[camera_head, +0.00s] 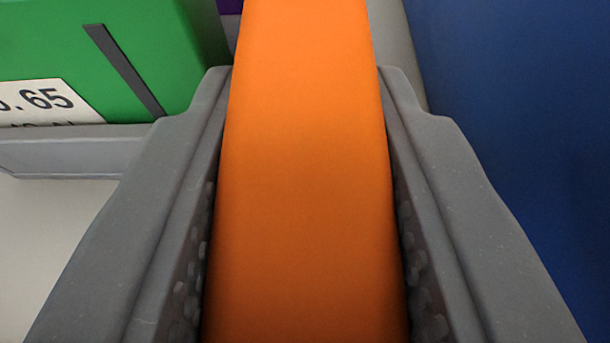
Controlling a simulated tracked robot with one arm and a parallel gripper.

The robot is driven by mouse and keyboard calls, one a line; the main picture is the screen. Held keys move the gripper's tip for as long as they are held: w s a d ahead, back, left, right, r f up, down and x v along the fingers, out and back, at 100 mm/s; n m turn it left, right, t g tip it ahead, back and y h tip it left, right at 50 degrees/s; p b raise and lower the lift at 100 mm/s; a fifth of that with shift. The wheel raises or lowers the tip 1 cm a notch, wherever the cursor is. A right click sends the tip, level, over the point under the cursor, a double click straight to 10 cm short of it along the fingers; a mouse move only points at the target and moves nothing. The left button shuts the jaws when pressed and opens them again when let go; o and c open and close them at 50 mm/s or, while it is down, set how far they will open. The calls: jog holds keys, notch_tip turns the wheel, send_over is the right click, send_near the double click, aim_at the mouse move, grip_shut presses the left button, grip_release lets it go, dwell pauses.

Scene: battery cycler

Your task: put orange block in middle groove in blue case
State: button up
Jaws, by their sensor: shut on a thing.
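The orange block (305,170) fills the middle of the camera view, running from the bottom edge to the top edge. My gripper (305,90) is shut on it, with one grey finger along its left side and one along its right. The far end of the block runs out of the picture at the top. A large dark blue surface (520,100) stands on the right, close to the right finger. I cannot tell whether it is part of the blue case. No groove shows.
A green block (150,50) with a dark stripe and a white label reading ".65" sits at the upper left, behind a grey ledge (60,155). A small purple patch (230,6) shows at the top. A pale surface (40,220) lies at the lower left.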

jog(key=shift+f, duration=0.1)
jog(key=o, duration=0.9)
jog(key=shift+o, duration=0.2)
jog(key=shift+s, duration=0.1)
jog(key=shift+s+r, duration=0.2)
jog(key=shift+r, duration=0.05)
jog(key=p+v, duration=0.2)
jog(key=v, duration=0.9)
jog(key=shift+s+p, duration=0.2)
jog(key=shift+p, duration=0.15)
